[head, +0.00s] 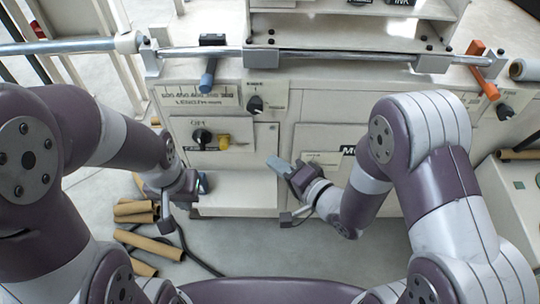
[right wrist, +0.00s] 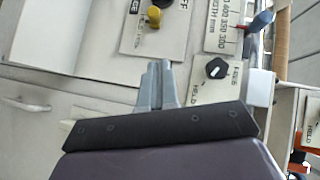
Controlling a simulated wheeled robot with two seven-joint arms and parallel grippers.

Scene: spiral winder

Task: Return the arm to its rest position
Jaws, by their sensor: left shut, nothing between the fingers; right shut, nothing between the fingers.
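My right gripper (head: 279,166) is in front of the cream machine, near the lower panel in the head view. Its fingers are together with nothing between them. In the right wrist view the shut fingers (right wrist: 158,85) point at the machine front, which carries knobs and a yellow lever. I cannot tell whether they touch the panel. My left gripper (head: 199,183) hangs at the left, above a low shelf of the machine. Its fingertips are small and partly hidden by its own wrist. It holds nothing that I can see.
The machine front has a black knob (head: 255,104), a yellow lever (head: 224,142), a blue-handled lever (head: 208,76) and an orange lever (head: 476,73). A steel bar (head: 330,55) runs across the top. Brown tubes (head: 150,243) lie on the floor at left.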

